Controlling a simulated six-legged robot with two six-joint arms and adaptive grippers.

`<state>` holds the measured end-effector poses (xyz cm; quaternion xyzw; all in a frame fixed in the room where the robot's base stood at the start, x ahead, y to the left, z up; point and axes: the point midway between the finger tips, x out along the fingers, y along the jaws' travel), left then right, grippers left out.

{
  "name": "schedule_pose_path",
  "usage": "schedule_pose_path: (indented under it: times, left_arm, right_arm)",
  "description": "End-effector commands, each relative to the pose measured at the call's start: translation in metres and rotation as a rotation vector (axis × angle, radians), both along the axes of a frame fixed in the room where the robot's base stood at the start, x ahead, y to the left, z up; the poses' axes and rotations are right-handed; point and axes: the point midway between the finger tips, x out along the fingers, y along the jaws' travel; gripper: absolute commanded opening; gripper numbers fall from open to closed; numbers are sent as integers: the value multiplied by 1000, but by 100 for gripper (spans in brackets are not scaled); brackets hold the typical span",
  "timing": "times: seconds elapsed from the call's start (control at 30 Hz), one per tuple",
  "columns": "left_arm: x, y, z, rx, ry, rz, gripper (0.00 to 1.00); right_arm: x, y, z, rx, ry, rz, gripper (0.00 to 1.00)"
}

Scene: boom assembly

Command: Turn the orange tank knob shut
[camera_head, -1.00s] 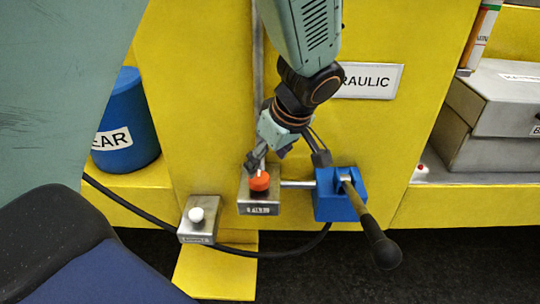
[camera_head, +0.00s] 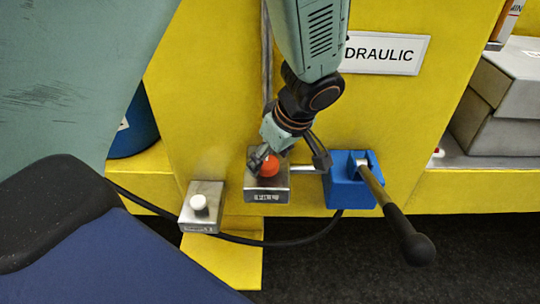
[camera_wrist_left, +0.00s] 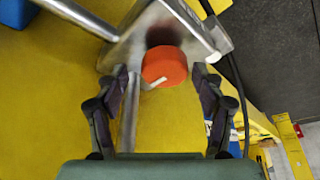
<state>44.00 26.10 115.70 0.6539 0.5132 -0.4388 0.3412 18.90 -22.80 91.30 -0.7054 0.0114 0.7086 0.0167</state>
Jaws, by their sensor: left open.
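The orange knob (camera_head: 269,166) sits on top of a small silver valve block (camera_head: 268,195) with a dark label on its front. In the left wrist view the orange knob (camera_wrist_left: 165,66) is a round disc with a pale pointer mark, between the two fingers. My left gripper (camera_head: 290,162) is open at the knob, one finger to each side. In the left wrist view its fingertips (camera_wrist_left: 160,75) are apart and I see a gap beside the knob on both sides. My right gripper is not in view.
A blue pump block (camera_head: 345,185) with a long black-gripped lever (camera_head: 397,222) stands just right of the valve. A second silver block with a white knob (camera_head: 199,202) stands at left. A black hose (camera_head: 250,242) runs below. Grey boxes (camera_head: 499,100) sit at far right.

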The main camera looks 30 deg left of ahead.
Motion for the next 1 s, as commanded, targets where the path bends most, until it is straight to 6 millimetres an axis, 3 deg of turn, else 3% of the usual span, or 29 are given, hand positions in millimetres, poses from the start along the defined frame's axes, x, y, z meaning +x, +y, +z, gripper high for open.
schedule_pose_path:
  times: [0.63, 1.0]
  left_arm:
    - [-1, 2, 0, 0, 4, -1, 15]
    - [-1, 2, -1, 1, 4, -34, 14]
  right_arm:
    - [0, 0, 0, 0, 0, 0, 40]
    - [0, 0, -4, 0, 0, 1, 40]
